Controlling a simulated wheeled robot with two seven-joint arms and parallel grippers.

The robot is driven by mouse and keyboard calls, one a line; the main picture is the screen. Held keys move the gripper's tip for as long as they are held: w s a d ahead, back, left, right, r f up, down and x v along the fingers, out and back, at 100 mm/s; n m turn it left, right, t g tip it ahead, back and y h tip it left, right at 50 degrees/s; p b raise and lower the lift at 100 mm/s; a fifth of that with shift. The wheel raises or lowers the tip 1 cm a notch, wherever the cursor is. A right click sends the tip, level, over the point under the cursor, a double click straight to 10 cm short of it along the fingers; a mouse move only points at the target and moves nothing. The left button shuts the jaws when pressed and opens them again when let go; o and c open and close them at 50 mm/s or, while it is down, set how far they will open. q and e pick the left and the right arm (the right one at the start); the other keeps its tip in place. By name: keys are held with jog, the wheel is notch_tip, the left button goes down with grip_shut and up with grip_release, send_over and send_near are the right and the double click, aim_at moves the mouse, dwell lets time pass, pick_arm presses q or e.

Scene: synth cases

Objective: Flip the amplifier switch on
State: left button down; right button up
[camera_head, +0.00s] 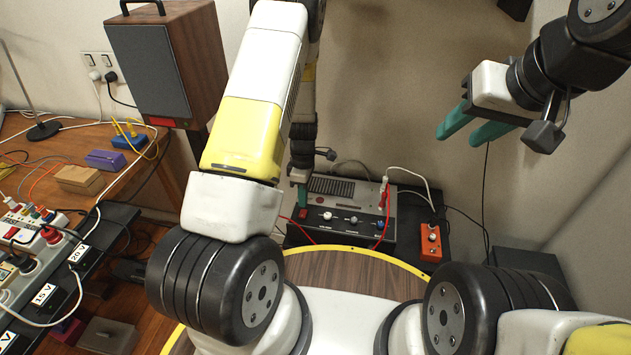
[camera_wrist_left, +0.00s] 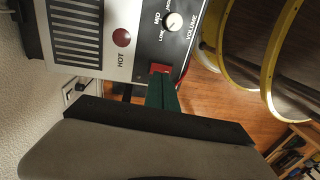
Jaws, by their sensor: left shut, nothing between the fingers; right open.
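The amplifier (camera_head: 345,188) is a grey box with a dark front panel, a vent grille and knobs. It stands low beyond my base in the head view. In the left wrist view its panel (camera_wrist_left: 125,60) shows a volume knob (camera_wrist_left: 173,22), a round red spot marked HOT (camera_wrist_left: 122,38) and a red switch (camera_wrist_left: 160,69). My left gripper (camera_head: 302,200) is shut and empty, its green fingertips (camera_wrist_left: 162,80) right at the red switch and partly covering it. I cannot tell contact or the switch's position. My right gripper (camera_head: 457,137) is open and empty, raised at upper right.
An orange pedal box (camera_head: 431,242) stands right of the amplifier, with cables around it. A red plug (camera_head: 383,196) stands on the amplifier. A wooden speaker (camera_head: 168,62) and a cluttered bench (camera_head: 50,150) are at left. Free air surrounds my right gripper before the wall.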

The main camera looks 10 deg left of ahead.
aim_at(302, 216)
pick_arm(q)
notch_tip(302, 216, up, 11)
jog(key=w, duration=0.1)
jog(key=shift+w, duration=0.15)
jog(key=shift+f, duration=0.1)
jog(key=s+f, duration=0.1)
jog(key=f, duration=0.3)
jog(key=s+f, duration=0.1)
jog(key=f, duration=0.4)
jog(key=s+f, duration=0.1)
jog(key=f, duration=0.4)
jog(key=shift+s, duration=0.1)
dwell(0.3)
